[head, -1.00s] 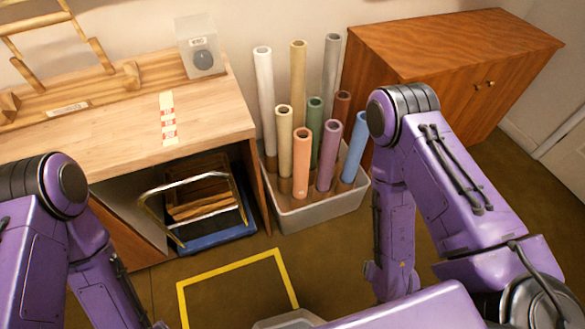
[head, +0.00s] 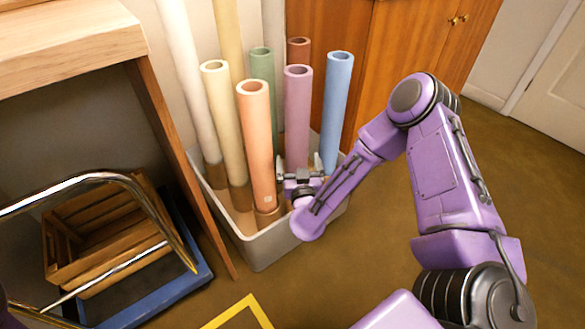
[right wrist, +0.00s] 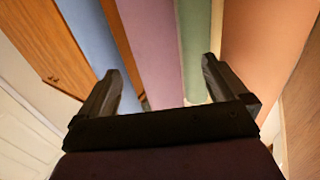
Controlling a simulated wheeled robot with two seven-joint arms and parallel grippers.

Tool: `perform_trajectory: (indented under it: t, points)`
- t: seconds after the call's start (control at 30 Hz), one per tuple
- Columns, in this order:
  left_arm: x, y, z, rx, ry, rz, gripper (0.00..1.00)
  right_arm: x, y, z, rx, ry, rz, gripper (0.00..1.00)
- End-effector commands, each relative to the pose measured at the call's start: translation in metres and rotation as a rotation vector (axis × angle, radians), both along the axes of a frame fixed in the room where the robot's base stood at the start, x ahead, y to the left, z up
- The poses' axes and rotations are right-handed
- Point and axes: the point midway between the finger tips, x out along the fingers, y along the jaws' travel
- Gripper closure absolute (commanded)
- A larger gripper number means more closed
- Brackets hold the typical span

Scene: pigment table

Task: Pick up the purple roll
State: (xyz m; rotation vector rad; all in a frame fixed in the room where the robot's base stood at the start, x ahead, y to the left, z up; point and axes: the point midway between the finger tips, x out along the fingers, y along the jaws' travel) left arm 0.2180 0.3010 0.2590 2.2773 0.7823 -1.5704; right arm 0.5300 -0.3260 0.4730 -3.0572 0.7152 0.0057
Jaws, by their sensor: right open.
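The purple roll (head: 297,115) stands upright in the grey bin, between the orange roll and the blue roll. My right gripper (head: 299,172) is open at its near side, low on the roll, with one finger to each side of it in the picture. In the right wrist view the purple roll (right wrist: 150,50) runs up between the two open fingers (right wrist: 160,90), with the green roll (right wrist: 194,45) behind and to its right. I cannot tell whether the fingertips reach around the roll. My left gripper is out of view.
The grey bin (head: 262,250) also holds an orange roll (head: 257,140) close on the left, a blue roll (head: 337,105) on the right, and several others. A wooden table (head: 75,40) stands left, a cabinet (head: 405,50) behind. Floor at right is clear.

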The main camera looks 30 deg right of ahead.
Motion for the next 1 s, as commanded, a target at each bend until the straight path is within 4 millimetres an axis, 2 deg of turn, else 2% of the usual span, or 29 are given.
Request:
perform_trajectory:
  t: [0.2, 0.33, 0.6, 0.87, 0.9, 0.97, 1.0]
  points:
    - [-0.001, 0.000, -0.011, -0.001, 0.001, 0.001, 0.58, 0.034, -0.018, -0.001, -0.002, -0.007, -0.007, 0.00]
    - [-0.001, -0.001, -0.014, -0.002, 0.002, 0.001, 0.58, 0.047, -0.025, -0.001, -0.002, -0.004, -0.005, 0.00]
    - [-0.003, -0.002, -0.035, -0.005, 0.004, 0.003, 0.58, 0.084, -0.051, -0.005, -0.003, -0.004, -0.006, 0.00]
    - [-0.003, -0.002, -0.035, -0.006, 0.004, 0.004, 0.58, 0.090, -0.054, -0.001, -0.003, -0.002, -0.003, 0.00]
    - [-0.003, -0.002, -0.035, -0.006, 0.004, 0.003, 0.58, 0.090, -0.054, -0.001, -0.003, -0.002, -0.003, 0.03]
    - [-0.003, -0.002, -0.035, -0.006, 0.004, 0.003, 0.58, 0.090, -0.053, -0.001, -0.002, -0.002, -0.003, 0.23]
    - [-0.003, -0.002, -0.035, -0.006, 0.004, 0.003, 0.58, 0.090, -0.053, -0.001, -0.002, -0.002, -0.003, 0.36]
